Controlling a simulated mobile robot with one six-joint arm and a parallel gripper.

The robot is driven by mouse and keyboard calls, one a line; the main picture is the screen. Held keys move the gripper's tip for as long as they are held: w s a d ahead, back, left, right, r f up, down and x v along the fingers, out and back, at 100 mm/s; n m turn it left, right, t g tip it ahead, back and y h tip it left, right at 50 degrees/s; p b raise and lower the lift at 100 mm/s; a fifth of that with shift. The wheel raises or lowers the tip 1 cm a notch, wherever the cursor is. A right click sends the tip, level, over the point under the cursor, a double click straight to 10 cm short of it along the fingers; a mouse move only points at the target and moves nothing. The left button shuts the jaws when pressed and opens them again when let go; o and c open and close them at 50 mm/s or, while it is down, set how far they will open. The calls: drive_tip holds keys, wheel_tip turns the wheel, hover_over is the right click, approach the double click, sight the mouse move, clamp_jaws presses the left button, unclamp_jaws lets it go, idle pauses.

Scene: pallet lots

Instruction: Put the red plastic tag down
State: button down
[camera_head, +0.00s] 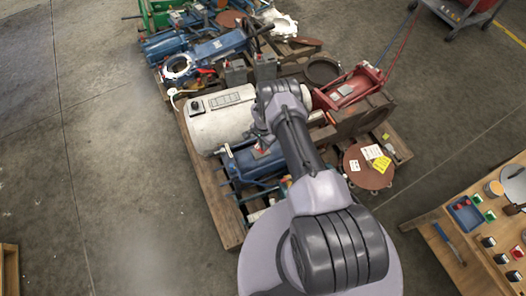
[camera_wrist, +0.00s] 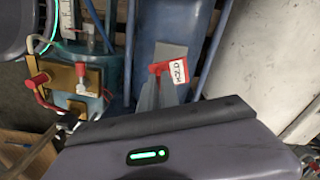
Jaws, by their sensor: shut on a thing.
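The red plastic tag (camera_wrist: 155,69), with a white label of dark lettering, shows at the middle of the wrist view. My gripper (camera_wrist: 166,84) is shut on it, with the tag sticking out past the fingertips. Behind the tag lies a blue cylinder (camera_wrist: 203,30); I cannot tell whether the tag touches it. In the head view a small red and white spot by the blue cylinder (camera_head: 252,165) seems to be the tag (camera_head: 262,148). My arm hides most of the gripper there.
A white tank (camera_head: 218,118) lies beside the blue cylinder on a loaded wooden pallet (camera_head: 217,207). A brass-coloured fitting with red handles (camera_wrist: 68,78) is at left in the wrist view. A red frame (camera_head: 350,90) and round brown plate (camera_head: 363,172) lie right. Floor is clear at left.

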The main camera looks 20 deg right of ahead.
wheel_tip(320, 180, down, 4)
drive_tip(key=shift+r+b, duration=0.1)
drive_tip(key=shift+b, duration=1.05)
drive_tip(key=shift+r, duration=0.15)
drive_tip(key=shift+f, duration=0.2)
drive_tip(key=c, duration=1.6)
unclamp_jaws()
